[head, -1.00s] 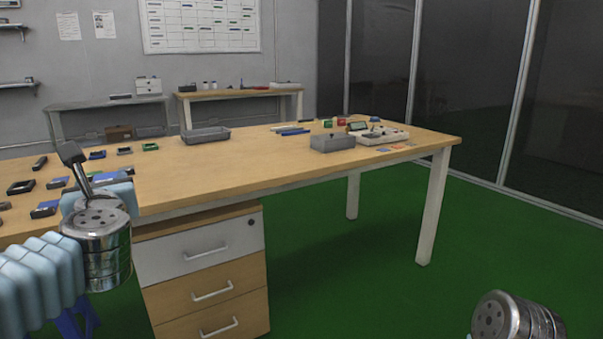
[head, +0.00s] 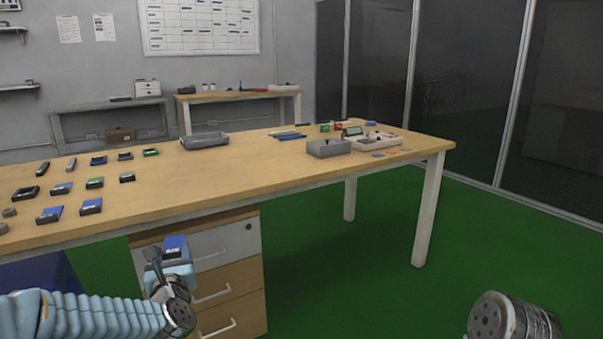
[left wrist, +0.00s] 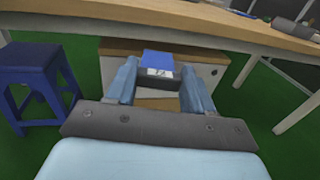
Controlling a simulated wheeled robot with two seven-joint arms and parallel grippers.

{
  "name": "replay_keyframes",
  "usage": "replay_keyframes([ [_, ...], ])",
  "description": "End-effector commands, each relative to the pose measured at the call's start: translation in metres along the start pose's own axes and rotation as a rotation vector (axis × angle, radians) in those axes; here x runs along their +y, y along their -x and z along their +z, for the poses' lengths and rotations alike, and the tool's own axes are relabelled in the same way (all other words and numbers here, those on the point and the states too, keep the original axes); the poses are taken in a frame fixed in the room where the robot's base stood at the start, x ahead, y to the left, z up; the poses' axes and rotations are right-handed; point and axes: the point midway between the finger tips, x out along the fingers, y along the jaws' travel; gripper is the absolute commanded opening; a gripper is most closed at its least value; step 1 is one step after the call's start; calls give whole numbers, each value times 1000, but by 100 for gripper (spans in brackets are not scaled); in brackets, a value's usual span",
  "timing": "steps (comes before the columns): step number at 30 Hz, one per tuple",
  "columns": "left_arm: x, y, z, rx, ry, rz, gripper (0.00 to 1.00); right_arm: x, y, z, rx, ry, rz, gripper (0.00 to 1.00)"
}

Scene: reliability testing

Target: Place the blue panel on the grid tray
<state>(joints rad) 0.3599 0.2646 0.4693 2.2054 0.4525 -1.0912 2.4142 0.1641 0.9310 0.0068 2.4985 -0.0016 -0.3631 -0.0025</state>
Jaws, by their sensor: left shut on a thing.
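My left gripper (head: 172,268) is shut on a blue panel (head: 175,247), a small blue-topped block with a dark body. It holds the panel in front of the drawer unit, below the table top's front edge. In the left wrist view the blue panel (left wrist: 159,64) sits between the two fingers of the left gripper (left wrist: 158,84), with a white label on its near face. A grey tray (head: 205,141) lies on the table toward the back; I cannot tell whether it has a grid. At lower right, a part of my right arm shows, but its gripper does not.
Several small devices (head: 95,183) lie in rows on the left of the wooden table (head: 240,172). A grey box (head: 328,149) and a white tray (head: 378,142) stand at its right. The table's middle is clear. A blue stool (left wrist: 32,80) stands beside the drawers (head: 215,255).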

Motion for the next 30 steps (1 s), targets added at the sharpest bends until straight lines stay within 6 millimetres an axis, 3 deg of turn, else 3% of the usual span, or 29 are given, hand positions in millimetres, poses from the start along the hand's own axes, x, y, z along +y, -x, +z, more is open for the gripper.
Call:
replay_keyframes([
  [1, -14, 1, -25, 16, -2, -57, 23, -4, 7, 1, -2, 2, -1, 43],
  [3, -34, 6, -53, 14, 1, -140, 23, -6, 10, 1, -4, 3, -3, 43],
  [6, -56, 17, -83, 9, 2, -239, 23, -9, 13, 2, -6, 5, -5, 43],
  [10, -74, 29, -104, 4, 0, -318, 23, -10, 15, 3, -7, 7, -7, 43],
  [14, -76, 38, -135, 12, -15, -349, 23, -10, 15, 3, -8, 7, -7, 43],
  [21, -64, 71, -209, 17, -24, -359, 23, -10, 14, 3, -8, 7, -7, 43],
  [25, -59, 85, -228, 6, -7, -348, 23, -10, 15, 3, -7, 7, -7, 43],
  [30, -58, 91, -232, -5, -1, -342, 23, -10, 15, 3, -7, 7, -7, 43],
])
